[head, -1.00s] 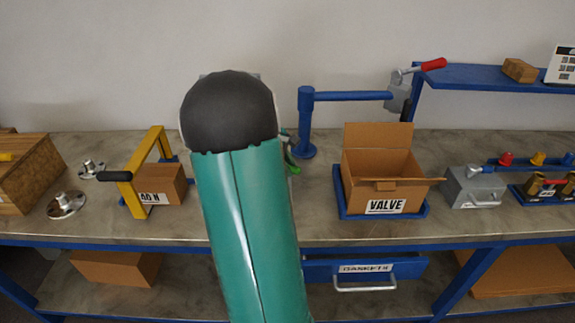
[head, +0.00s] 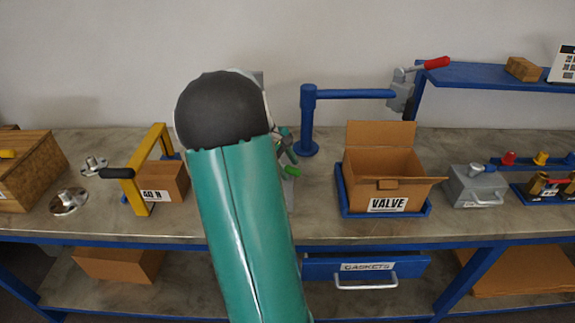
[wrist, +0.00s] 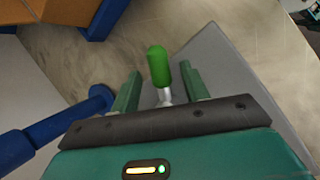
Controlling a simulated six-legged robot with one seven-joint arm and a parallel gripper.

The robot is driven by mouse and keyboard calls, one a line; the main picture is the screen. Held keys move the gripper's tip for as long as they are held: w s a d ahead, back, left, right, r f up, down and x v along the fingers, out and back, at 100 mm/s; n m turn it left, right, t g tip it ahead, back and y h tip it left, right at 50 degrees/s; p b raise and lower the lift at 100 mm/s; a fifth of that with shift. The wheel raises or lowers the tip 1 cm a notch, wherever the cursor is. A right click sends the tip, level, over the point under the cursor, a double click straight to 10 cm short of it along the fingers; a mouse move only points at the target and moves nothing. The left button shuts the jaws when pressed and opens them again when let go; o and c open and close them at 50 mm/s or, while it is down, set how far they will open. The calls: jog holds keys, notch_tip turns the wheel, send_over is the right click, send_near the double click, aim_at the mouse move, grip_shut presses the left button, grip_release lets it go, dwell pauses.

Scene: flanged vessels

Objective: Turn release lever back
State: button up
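A lever with a green grip (wrist: 158,66) and a silver shaft stands on a grey, flat-sided body (wrist: 222,72) in the wrist view. The green grip also shows in the head view (head: 292,171), just right of my arm. My gripper (wrist: 161,82) is open, with one teal finger on each side of the lever and a visible gap to each. In the head view my gripper (head: 286,146) is mostly hidden behind my arm. A second lever with a red grip (head: 436,63) sits on a grey clamp at the end of the blue swing arm (head: 350,96).
The blue post (head: 307,120) stands just right of my gripper. Farther right are the VALVE box (head: 388,205) in a blue tray and a grey case (head: 472,186). A yellow frame (head: 131,190) with a black handle stands left, near metal flanges (head: 68,202).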

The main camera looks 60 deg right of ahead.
aim_at(287, 167)
notch_tip(287, 167, up, 3)
jog(key=s+a+r, duration=0.7)
jog(key=a+r, duration=0.3)
jog(key=a, duration=0.2)
jog(key=shift+a, duration=0.1)
